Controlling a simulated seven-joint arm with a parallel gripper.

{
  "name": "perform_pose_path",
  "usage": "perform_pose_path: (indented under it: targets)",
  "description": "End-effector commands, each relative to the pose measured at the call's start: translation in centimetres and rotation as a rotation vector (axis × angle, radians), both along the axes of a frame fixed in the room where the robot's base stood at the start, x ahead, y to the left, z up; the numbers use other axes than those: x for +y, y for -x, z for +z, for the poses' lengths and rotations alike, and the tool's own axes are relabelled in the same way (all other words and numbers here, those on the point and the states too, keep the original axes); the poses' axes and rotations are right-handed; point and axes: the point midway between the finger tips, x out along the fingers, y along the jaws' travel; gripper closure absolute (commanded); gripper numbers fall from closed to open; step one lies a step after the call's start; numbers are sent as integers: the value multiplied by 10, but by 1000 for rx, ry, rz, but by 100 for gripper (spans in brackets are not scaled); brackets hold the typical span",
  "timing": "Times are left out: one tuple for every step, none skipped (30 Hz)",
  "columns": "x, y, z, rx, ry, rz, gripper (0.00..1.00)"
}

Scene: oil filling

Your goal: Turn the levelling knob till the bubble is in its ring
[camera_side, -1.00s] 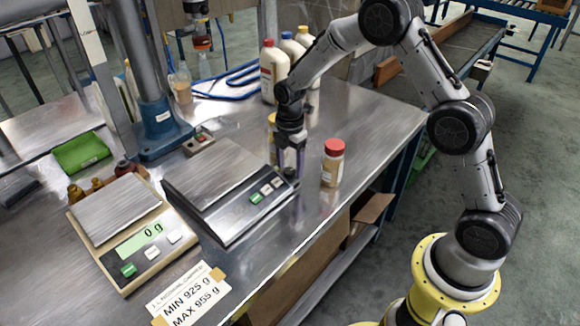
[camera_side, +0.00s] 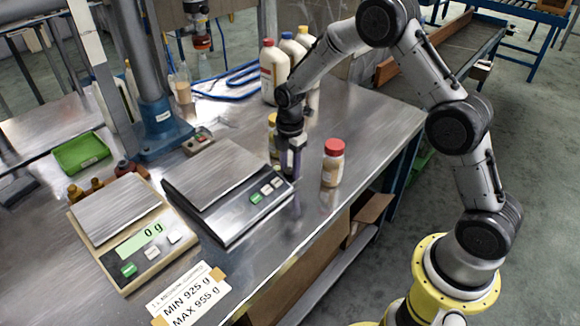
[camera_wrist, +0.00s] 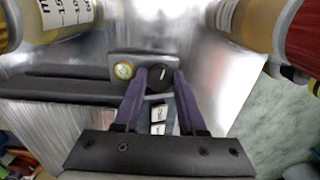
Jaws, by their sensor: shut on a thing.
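The levelling knob (camera_wrist: 158,78), black with a white mark, sits at the corner of the dark scale (camera_side: 232,222). My gripper (camera_wrist: 160,76) has its purple fingers on either side of the knob, shut on it. In the side view my gripper (camera_side: 290,172) reaches down at the scale's right corner and hides the knob. The bubble level (camera_wrist: 124,70) is a small round yellow-green vial left of the knob. A pale spot shows near its middle; it is too small to tell exactly how the bubble sits against its ring.
A red-capped jar (camera_side: 333,165) stands close to the right of my gripper, and another jar (camera_side: 272,138) stands just behind it. A beige scale (camera_side: 120,240) reading 0 g stands to the left. White bottles (camera_side: 273,72) stand at the back. The table's front edge is near.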

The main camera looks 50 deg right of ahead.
Motion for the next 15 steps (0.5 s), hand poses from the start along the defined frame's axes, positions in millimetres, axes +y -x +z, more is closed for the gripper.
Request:
perform_pose_path:
  targets:
    - [0,0,0,0,0,-5,100]
    - [0,0,0,0,0,-9,100]
    - [0,0,0,0,0,-18,100]
    - [0,0,0,0,0,-26,100]
    - [0,0,1,0,0,-35,100]
    - [0,0,1,0,0,-52,100]
    - [0,0,1,0,0,-65,100]
    - [0,0,1,0,0,-81,100]
    - [0,0,0,1,0,-104,100]
    - [0,0,1,0,0,-123,100]
    - [0,0,1,0,0,-142,100]
    - [0,0,1,-1,0,-170,100]
    - [0,0,1,-1,0,-192,100]
    - [0,0,1,0,0,-213,100]
    - [0,0,1,0,0,-241,100]
